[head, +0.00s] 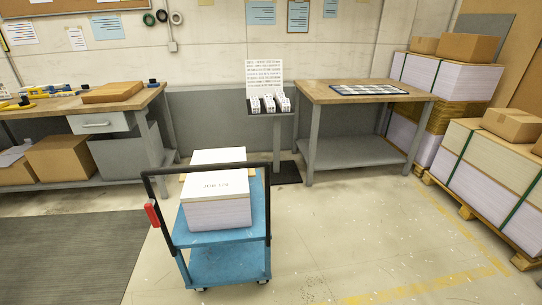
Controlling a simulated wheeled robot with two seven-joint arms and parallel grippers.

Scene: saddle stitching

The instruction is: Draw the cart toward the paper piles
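A blue two-deck cart (224,266) stands in the middle of the floor, with a black push handle frame (205,169) at its near side. A red piece (152,213) hangs on the handle's left side. Stacks of white paper (215,211) sit on its upper deck, with a marked sheet on top of the front one. Large paper piles, strapped in green, stand on pallets (498,186) at the right, with more paper (455,78) behind. Neither of my grippers shows in the head view.
A wooden workbench (365,91) stands behind the cart to the right, next to a small stand (268,104). Another bench (85,104) with boxes below is at the left. A grey mat (70,255) lies front left. Floor between cart and pallets is clear, with yellow marking (400,292).

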